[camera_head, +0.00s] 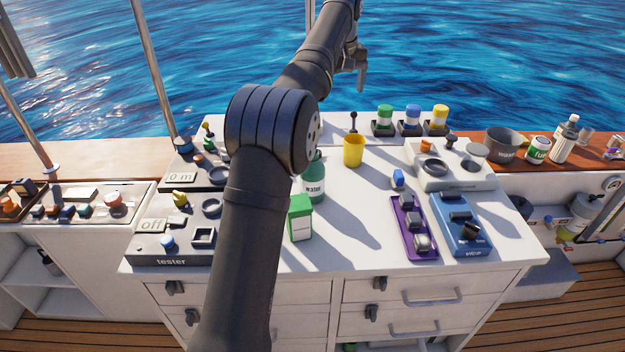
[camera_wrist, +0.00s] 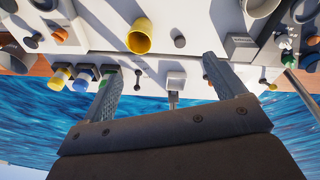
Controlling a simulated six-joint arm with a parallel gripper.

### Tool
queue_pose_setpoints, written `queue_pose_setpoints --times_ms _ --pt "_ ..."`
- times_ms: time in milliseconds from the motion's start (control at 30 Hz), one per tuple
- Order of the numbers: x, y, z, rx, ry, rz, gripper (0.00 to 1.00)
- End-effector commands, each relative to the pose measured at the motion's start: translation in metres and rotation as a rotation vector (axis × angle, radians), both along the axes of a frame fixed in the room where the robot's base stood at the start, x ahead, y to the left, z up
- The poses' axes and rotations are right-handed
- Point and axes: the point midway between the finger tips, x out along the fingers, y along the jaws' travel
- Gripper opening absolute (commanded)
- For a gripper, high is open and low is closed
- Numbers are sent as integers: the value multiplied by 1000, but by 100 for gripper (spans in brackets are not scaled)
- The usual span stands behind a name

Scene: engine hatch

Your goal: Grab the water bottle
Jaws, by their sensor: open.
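The water bottle (camera_head: 314,182) is a green bottle with a white "WATER" label. It stands upright on the white counter, partly hidden behind my arm in the head view. I cannot make it out in the wrist view. My gripper (camera_head: 361,78) is up beyond the back edge of the counter, over the sea side, well apart from the bottle. In the wrist view its two fingers (camera_wrist: 162,68) are spread wide with nothing between them.
A green box (camera_head: 300,218) stands just in front of the bottle. A yellow cup (camera_head: 354,150) stands to its right and also shows in the wrist view (camera_wrist: 140,38). The tester panel (camera_head: 175,243) is at left. Purple (camera_head: 412,228) and blue (camera_head: 462,225) switch panels lie at right.

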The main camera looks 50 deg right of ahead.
Motion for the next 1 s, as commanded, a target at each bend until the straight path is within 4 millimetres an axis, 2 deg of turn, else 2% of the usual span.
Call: queue_pose_setpoints --times_ms 167,367,600,900,1000 --pt "-31 17 -9 100 -135 148 88" --pt "-74 52 -10 159 -438 354 88" --pt "-111 85 7 54 -774 483 88" --pt "-147 107 29 -158 -1024 512 88" --pt "-144 106 -22 -146 -1027 509 88"
